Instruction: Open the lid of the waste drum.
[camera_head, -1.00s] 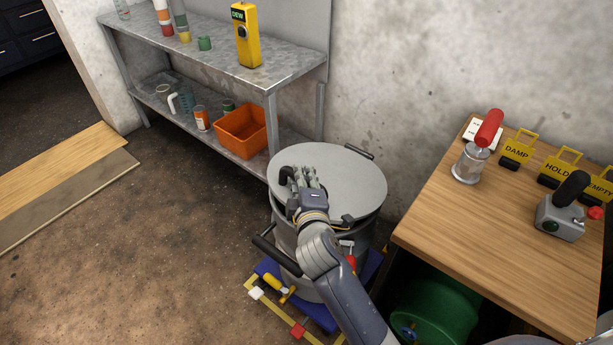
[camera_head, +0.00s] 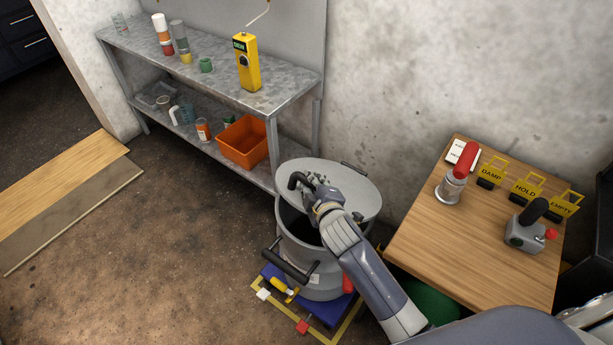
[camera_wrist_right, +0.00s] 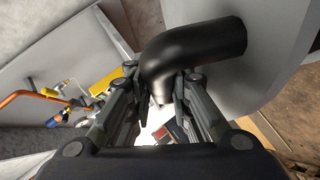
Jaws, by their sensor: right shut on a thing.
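The grey waste drum (camera_head: 322,278) stands against the wall, between the shelf and the wooden table. Its round grey lid (camera_head: 358,187) is tilted up at the near-left side, and a dark opening shows beneath it. My right gripper (camera_head: 314,192) is at the lid's left part, shut on the black lid handle (camera_head: 296,179). In the right wrist view the bent black handle (camera_wrist_right: 200,48) sits between the fingers of my right gripper (camera_wrist_right: 158,88). My left gripper is not in view.
A metal shelf (camera_head: 215,75) with an orange bin (camera_head: 243,142) and a yellow device (camera_head: 246,65) stands left of the drum. The wooden table (camera_head: 470,240) on the right holds yellow signs and a joystick box (camera_head: 527,228).

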